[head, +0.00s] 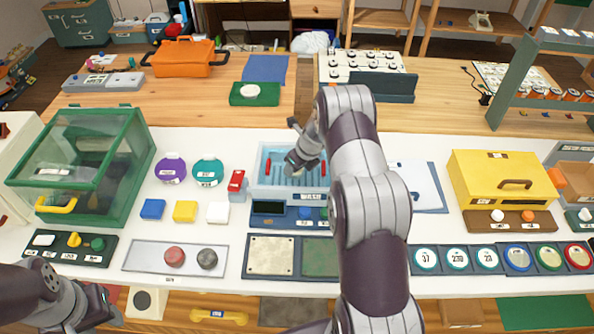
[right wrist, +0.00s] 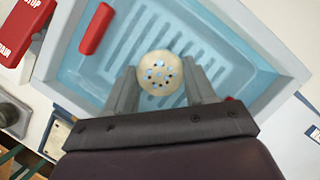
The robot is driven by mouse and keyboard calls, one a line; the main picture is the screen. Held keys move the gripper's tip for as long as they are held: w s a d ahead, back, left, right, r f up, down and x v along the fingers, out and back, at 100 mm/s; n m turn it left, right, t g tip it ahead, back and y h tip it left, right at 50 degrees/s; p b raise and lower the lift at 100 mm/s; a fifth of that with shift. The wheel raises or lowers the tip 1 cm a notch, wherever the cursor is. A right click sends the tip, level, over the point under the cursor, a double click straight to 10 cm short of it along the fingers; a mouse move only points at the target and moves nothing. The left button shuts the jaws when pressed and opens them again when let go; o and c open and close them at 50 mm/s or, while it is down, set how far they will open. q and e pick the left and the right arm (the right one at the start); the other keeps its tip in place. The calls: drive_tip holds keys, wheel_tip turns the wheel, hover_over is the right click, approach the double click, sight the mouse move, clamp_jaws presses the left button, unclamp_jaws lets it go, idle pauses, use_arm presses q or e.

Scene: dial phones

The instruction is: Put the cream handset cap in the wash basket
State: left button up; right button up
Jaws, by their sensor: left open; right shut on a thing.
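The cream handset cap (right wrist: 160,73), round with several small holes, sits between the fingertips of my right gripper (right wrist: 162,84), which is shut on it. In the head view my right gripper (head: 297,160) is over the light blue wash basket (head: 262,180), and the cap cannot be made out there. The basket also shows in the right wrist view (right wrist: 245,75), its ribbed floor behind the cap. Whether the cap touches that floor I cannot tell. My left gripper (head: 98,308) is open and empty at the lower left, far from the basket.
Red clips (right wrist: 97,28) sit on the basket's walls. A red-topped block (head: 237,182) stands just left of the basket, and a green-framed clear case (head: 85,165) farther left. A yellow box (head: 500,175) stands at the right.

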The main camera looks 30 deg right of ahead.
sight(297, 174)
wheel_tip(297, 174, down, 3)
drive_tip(key=shift+d, duration=0.15)
drive_tip(key=shift+s+f, duration=0.1)
drive_tip(key=shift+f, duration=0.1)
drive_tip(key=o, duration=1)
